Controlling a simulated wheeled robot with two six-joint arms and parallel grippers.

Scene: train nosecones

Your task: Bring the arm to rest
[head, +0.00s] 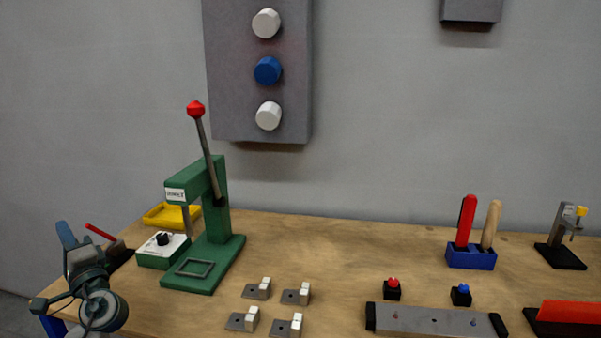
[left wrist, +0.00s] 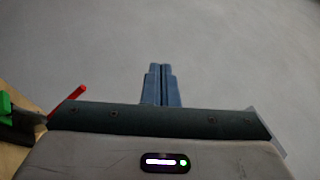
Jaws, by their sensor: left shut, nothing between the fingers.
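My left arm comes in at the lower left of the head view, beside the bench's left end. Its gripper (head: 66,235) points up there, with blue fingers. In the left wrist view the two blue fingers (left wrist: 161,85) lie side by side, shut with nothing between them, against a plain grey background. My right gripper is in neither view.
The wooden bench (head: 340,258) carries a green lever press (head: 217,220), a yellow tray (head: 172,215), several small metal fixtures (head: 258,290), a grey bar (head: 432,320) and a blue tool holder (head: 471,257). A red-handled tool (head: 101,232) stands close to my left gripper. A grey wall panel hangs above.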

